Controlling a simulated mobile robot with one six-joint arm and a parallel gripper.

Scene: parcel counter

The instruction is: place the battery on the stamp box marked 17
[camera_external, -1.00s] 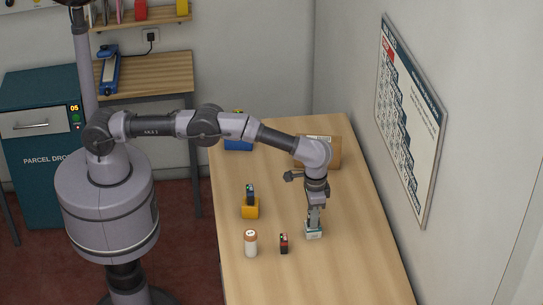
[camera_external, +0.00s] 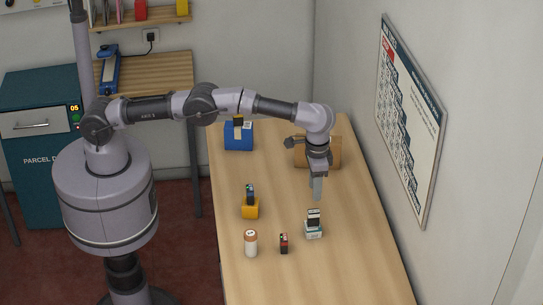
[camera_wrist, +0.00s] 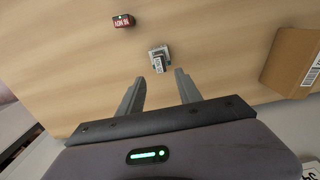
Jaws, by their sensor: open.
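A small dark block with a pale label (camera_external: 313,216), possibly the battery, stands on a small pale grey-teal box (camera_external: 314,232) on the counter. The pair also shows in the wrist view, the block (camera_wrist: 158,64) on top of the box (camera_wrist: 161,51). The box may be the stamp box, but I cannot read a 17 on it. My gripper (camera_external: 317,197) is open and empty above and just behind the pair, apart from both. Its two fingers (camera_wrist: 158,82) are spread in the wrist view.
A white cylinder with a brown top (camera_external: 251,243) and a red-and-black block (camera_external: 284,243) stand left of the box. A dark item (camera_external: 250,194) sits on a yellow block (camera_external: 251,210). A blue holder (camera_external: 239,139) and a cardboard box (camera_external: 330,155) stand farther back.

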